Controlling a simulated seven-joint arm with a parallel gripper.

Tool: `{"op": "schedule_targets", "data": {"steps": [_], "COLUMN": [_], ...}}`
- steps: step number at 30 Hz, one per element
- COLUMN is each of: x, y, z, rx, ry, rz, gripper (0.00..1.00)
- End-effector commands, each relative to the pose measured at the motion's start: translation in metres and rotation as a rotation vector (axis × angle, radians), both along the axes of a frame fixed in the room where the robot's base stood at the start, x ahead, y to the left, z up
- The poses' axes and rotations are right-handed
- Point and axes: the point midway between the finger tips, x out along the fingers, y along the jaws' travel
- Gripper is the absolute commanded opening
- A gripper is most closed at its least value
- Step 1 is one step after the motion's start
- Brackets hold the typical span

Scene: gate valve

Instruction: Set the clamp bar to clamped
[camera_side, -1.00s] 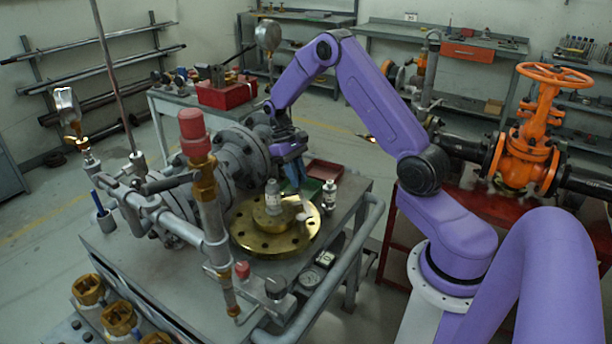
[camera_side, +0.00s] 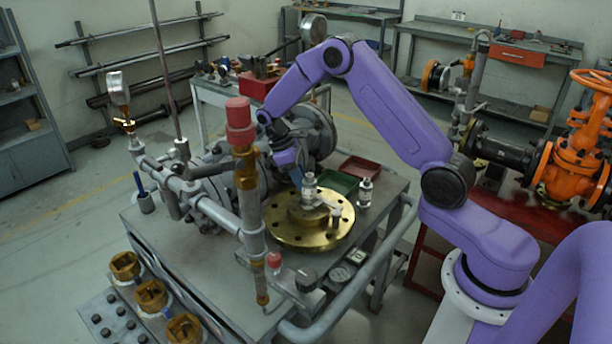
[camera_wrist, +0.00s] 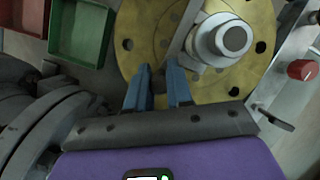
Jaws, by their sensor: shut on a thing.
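The clamp bar (camera_wrist: 187,32) is a narrow grey bar beside a round silver knob (camera_wrist: 233,39), above a brass flange (camera_wrist: 265,14). In the side view the silver knob (camera_side: 310,188) stands upright on the brass flange (camera_side: 285,236), with a pale lever-like piece (camera_side: 333,208) at its right. My gripper (camera_wrist: 158,70) has its two blue fingers closed around a small dark piece at the flange's edge, seemingly the bar's end. In the side view my gripper (camera_side: 297,180) is at the flange's back left, and the grip is mostly hidden.
A green tray (camera_side: 338,181) and a red tray (camera_side: 360,168) lie behind the flange. A small silver fitting (camera_side: 365,192) stands to its right. Grey pipework with a red cap (camera_side: 239,115) rises at the front left. A large grey valve body (camera_side: 310,135) stands behind my gripper.

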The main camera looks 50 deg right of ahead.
Motion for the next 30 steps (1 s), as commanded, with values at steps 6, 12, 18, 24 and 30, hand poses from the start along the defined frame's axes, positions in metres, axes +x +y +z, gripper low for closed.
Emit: {"op": "schedule_targets", "data": {"steps": [6,12,18,24,30], "x": [0.0018,0.002,0.0022,0.0016,0.0021], "y": [0.0046,0.006,0.007,0.0061,0.0056], "z": [0.0012,0.0012,0.0012,0.0008,0.0025], "rx": [0.001,0.001,0.002,0.001,0.001], "ry": [-0.004,-0.004,-0.005,-0.003,-0.003], "rz": [0.032,0.038,0.038,0.036,0.034], "gripper": [0.0,0.0,0.27,0.47,0.47]}}
